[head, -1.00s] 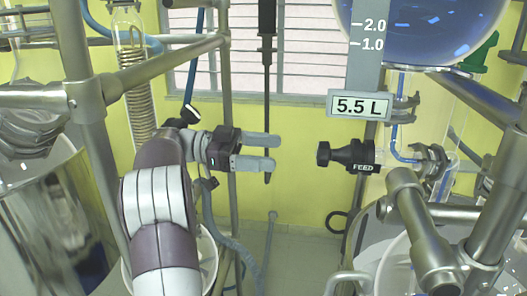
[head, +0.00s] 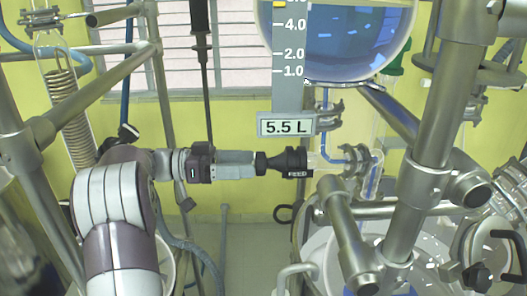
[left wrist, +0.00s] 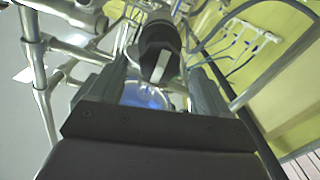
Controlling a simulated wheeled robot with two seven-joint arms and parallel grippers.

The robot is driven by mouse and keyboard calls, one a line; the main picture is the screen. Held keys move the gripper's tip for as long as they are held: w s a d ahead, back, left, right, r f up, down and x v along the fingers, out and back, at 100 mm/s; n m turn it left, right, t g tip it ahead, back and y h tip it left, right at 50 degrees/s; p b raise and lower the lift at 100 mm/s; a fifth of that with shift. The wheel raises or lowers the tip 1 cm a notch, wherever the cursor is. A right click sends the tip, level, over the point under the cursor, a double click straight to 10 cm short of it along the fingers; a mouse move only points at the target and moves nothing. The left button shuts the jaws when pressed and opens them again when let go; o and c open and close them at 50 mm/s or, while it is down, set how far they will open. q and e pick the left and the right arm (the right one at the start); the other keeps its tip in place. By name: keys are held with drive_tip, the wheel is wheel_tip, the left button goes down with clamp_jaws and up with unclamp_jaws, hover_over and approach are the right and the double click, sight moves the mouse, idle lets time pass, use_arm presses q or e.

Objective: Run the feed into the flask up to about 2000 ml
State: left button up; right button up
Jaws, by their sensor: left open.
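The black feed valve knob (head: 262,163) sits on a black body labelled FEED (head: 293,162), on the glass line under a round glass vessel of blue liquid (head: 345,45). A grey scale (head: 288,95) and a 5.5 L sign (head: 286,125) stand in front of the vessel. My left gripper (head: 250,165) is at the knob, pointing right. In the left wrist view the knob (left wrist: 158,48) shows between the spread fingers of my left gripper (left wrist: 158,85); contact cannot be told. A large glass vessel (head: 405,255) is partly hidden at lower right. My right gripper is not in view.
Metal frame tubes (head: 437,120) and clamps crowd the right side. A glass condenser coil (head: 65,105) and a frame post (head: 165,110) stand at left. A hanging dark rod (head: 201,60) is behind my left arm. Floor shows below.

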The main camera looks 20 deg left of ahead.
sight(265, 163)
use_arm(q)
drive_tip(key=p+x, duration=0.1)
drive_tip(key=x, duration=0.4)
drive_tip(key=shift+r+p, duration=0.15)
drive_tip(key=shift+p, duration=0.15)
drive_tip(key=shift+w+d, duration=0.1)
drive_tip(key=shift+d, duration=0.05)
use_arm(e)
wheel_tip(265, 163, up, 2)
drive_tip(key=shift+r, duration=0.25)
use_arm(q)
drive_tip(key=c, duration=1)
drive_tip(key=shift+c, duration=0.2)
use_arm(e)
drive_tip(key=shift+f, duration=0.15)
